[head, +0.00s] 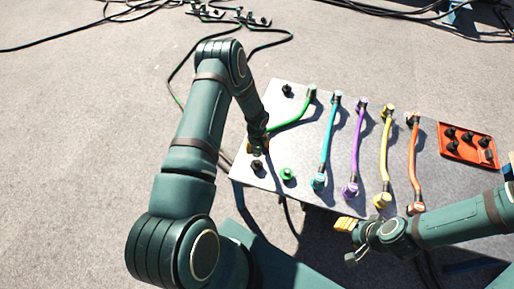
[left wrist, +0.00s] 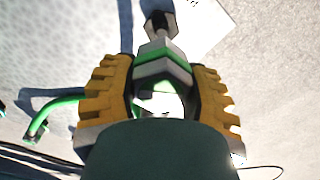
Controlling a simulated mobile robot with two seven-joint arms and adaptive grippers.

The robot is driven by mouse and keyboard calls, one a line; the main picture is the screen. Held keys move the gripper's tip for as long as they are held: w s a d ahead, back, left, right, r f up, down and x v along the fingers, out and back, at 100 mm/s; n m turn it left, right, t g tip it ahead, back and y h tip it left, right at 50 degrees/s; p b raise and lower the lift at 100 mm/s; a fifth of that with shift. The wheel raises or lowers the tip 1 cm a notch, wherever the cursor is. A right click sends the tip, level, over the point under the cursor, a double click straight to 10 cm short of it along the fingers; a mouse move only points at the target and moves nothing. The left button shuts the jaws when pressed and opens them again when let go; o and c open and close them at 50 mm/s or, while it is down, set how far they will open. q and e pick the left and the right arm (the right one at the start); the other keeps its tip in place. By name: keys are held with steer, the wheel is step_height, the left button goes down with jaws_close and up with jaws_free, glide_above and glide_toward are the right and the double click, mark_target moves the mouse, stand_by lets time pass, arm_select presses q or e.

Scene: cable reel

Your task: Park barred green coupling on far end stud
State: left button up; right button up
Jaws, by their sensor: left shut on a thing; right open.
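A green hose (head: 291,125) runs from a green fitting (head: 311,94) at the back of the grey table to my left gripper (head: 259,147). My left gripper is shut on the green-banded coupling (left wrist: 163,68), between its yellow pads in the left wrist view. A black stud (left wrist: 158,22) shows just beyond the coupling; I cannot tell whether they touch. In the head view, one black stud (head: 257,166) stands at the near left corner and another (head: 287,90) at the back left. A green fitting (head: 287,174) stands on the front edge. My right gripper (head: 347,232) is open and empty before the table.
Cyan (head: 328,140), purple (head: 356,147), yellow (head: 385,155) and orange (head: 414,160) hoses cross the table (head: 268,185) to the right. A red tray (head: 466,155) with several black pieces lies at the right. Loose cables lie on the floor behind.

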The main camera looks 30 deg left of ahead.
mark_target(256, 162)
arm_select(q)
steer(key=shift+a+f, duration=0.1)
steer(key=shift+a, duration=0.05)
steer(key=shift+f+b, duration=2.4)
steer(key=shift+f, duration=1.45)
steer(key=shift+f+b, duration=0.45)
steer(key=shift+f, duration=0.05)
steer(key=shift+b, duration=0.4)
steer(key=shift+f, duration=0.4)
steer(key=o, duration=1.4)
steer(key=shift+c, duration=0.2)
steer(key=shift+r, duration=0.1)
